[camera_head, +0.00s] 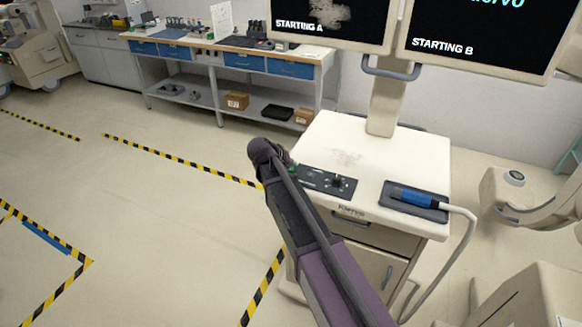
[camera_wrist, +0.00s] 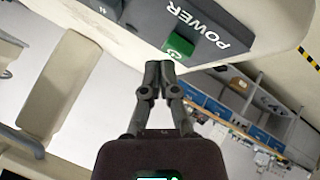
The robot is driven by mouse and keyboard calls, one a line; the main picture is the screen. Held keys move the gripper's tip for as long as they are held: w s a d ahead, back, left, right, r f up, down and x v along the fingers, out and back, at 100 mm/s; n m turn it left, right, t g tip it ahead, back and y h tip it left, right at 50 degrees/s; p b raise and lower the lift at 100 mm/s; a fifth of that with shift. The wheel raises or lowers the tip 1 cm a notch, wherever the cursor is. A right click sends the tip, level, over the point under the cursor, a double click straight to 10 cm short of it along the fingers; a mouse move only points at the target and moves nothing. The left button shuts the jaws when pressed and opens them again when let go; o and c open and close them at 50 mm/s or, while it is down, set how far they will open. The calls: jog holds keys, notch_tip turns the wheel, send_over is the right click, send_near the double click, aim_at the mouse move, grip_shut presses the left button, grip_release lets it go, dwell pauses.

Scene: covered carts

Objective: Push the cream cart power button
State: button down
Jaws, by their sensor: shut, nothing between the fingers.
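The cream cart (camera_head: 375,155) stands right of centre in the head view, with a dark control panel (camera_head: 335,182) on its top. The green power button (camera_wrist: 180,45) shows in the wrist view beside white POWER lettering on the dark panel. In the head view my arm hides most of the button. My gripper (camera_wrist: 160,68) is shut and empty. In the wrist view its fingertips are right at the near edge of the button; I cannot tell whether they touch it.
Two screens (camera_head: 328,22) (camera_head: 485,35) above the cart read STARTING A and STARTING B. A blue-handled probe (camera_head: 415,197) lies in a tray at the cart's right, its cable hanging down. A workbench (camera_head: 210,48) stands behind. Open floor (camera_head: 120,200) lies left.

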aim_at(291, 170)
jog(key=shift+r, duration=0.25)
notch_tip(291, 170, up, 6)
jog(key=p, duration=0.6)
dwell(0.4)
